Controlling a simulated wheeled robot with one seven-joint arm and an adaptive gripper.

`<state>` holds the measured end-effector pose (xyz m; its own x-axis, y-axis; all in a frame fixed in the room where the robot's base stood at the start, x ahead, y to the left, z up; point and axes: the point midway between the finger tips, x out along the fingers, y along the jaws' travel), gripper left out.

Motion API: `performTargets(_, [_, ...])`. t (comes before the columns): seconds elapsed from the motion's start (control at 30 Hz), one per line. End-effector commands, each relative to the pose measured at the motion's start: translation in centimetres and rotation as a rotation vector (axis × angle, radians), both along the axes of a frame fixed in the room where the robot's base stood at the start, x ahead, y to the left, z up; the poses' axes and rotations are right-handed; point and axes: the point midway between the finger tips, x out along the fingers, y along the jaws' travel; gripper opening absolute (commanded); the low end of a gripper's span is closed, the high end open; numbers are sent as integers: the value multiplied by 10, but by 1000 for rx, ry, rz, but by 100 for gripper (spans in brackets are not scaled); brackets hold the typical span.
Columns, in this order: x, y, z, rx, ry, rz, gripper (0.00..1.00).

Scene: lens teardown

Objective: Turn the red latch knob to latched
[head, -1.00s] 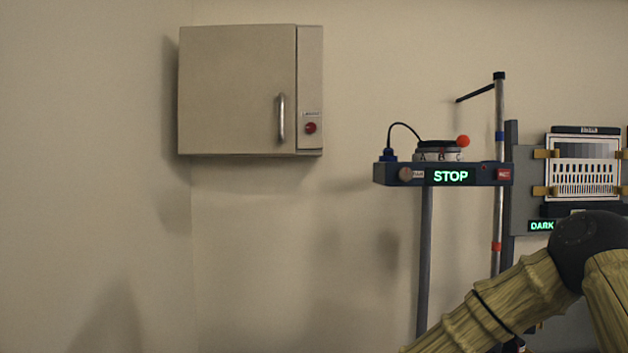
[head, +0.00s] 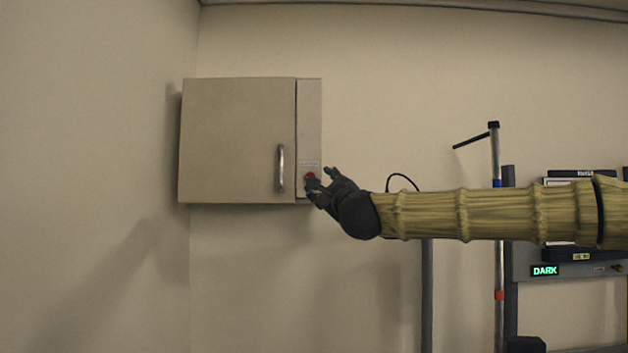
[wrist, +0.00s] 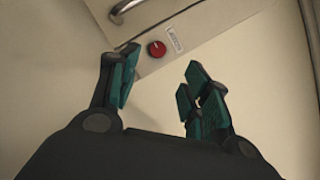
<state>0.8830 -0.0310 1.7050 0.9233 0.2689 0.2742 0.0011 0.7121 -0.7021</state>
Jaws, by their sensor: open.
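The red latch knob (head: 310,176) sits on the narrow right-hand panel of a closed beige wall cabinet (head: 237,140), under a small label. In the wrist view the round red knob (wrist: 157,49) shows whole, with a pale mark on its face, ahead of the gap between my fingers. My gripper (head: 322,180) is open and empty, just right of the knob in the head view. In the wrist view my gripper (wrist: 158,88) has its teal-padded fingers spread apart, and they do not touch the knob. The label's text is too blurred to read.
A metal door handle (head: 280,168) stands out left of the knob; it also shows in the wrist view (wrist: 125,9). A stand with a pole (head: 497,220) and a panel lit DARK (head: 545,271) are at the right, partly behind my arm. The wall below the cabinet is bare.

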Motion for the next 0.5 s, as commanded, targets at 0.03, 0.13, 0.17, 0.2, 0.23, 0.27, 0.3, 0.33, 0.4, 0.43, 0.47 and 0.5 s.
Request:
performTargets(0.03, [6, 2, 3, -2, 2, 0, 48])
performTargets(0.13, [19, 6, 8, -3, 2, -1, 48])
performTargets(0.17, [23, 8, 10, -2, 2, -1, 48])
performTargets(0.2, [30, 9, 11, -3, 2, -1, 48])
performTargets(0.23, [34, 11, 12, -2, 3, -1, 48])
performTargets(0.27, [39, 12, 14, -2, 2, 0, 48])
performTargets(0.3, [45, 14, 16, -3, 1, 0, 48])
performTargets(0.33, [49, 16, 17, -4, 2, 0, 48])
performTargets(0.4, [59, 19, 19, -4, 3, 0, 48])
performTargets(0.43, [63, 20, 21, -3, 2, -1, 48])
performTargets(0.47, [67, 21, 22, -3, 2, -1, 48])
performTargets(0.5, [72, 23, 22, -4, 2, 0, 48])
